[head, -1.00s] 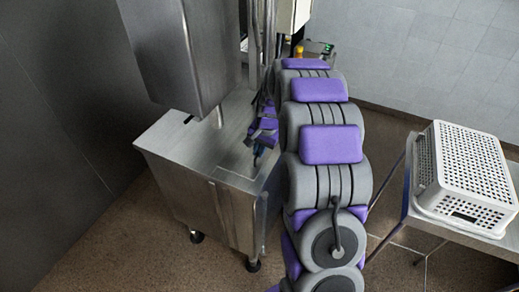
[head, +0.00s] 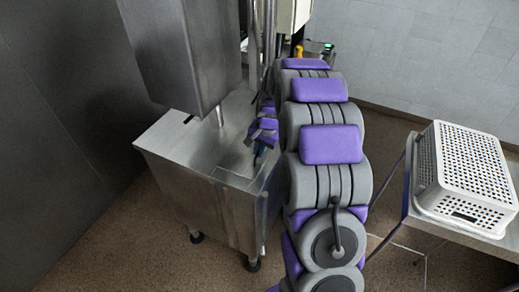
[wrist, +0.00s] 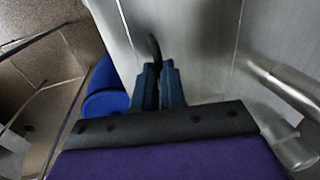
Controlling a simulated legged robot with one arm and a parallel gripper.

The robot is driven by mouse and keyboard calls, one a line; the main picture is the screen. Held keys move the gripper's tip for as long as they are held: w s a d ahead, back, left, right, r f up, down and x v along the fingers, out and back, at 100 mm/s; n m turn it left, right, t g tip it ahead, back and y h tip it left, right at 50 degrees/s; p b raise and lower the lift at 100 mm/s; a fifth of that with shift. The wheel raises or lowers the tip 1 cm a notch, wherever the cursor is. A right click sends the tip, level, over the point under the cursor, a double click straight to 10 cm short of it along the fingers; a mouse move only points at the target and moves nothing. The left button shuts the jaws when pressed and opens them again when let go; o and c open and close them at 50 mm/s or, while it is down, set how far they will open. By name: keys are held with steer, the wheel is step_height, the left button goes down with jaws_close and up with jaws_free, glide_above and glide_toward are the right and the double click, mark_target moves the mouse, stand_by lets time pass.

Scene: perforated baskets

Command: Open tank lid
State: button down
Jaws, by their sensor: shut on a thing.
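The steel tank (head: 200,195) stands left of my arm in the head view, with a flat top. A lid panel (head: 234,174) lies at the right part of that top; I cannot tell whether it is raised at all. My gripper (head: 257,150) is low over this panel, partly hidden by my arm. In the wrist view my gripper (wrist: 159,70) has its two blue fingers shut on a dark curved handle (wrist: 153,46), in front of a brushed steel surface (wrist: 200,50). The handle's base is hidden by the fingers.
A tall steel housing (head: 185,50) rises above the back of the tank. A white perforated basket (head: 470,175) sits on a steel table (head: 450,232) at the right. A pipe (wrist: 290,88) runs close to the gripper's right. Floor is open in front of the tank.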

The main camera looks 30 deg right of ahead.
mark_target(251, 158)
steer(key=shift+r, duration=0.15)
steer(key=r+g+p, duration=0.1)
steer(key=p, duration=0.1)
steer(key=w+a+r+h+p, duration=0.1)
steer(key=p, duration=0.1)
steer(key=shift+w+r+g+p, duration=0.2)
steer(key=shift+r+g+p, duration=0.2)
steer(key=shift+g+h, duration=0.8)
steer(key=shift+w+a+r+p, duration=0.5)
steer(key=shift+w+r+p, duration=0.1)
steer(key=shift+r+p, duration=0.1)
steer(key=shift+w+a+r+p, duration=0.5)
steer(key=shift+w+r+p, duration=0.1)
steer(key=shift+r+p, duration=0.05)
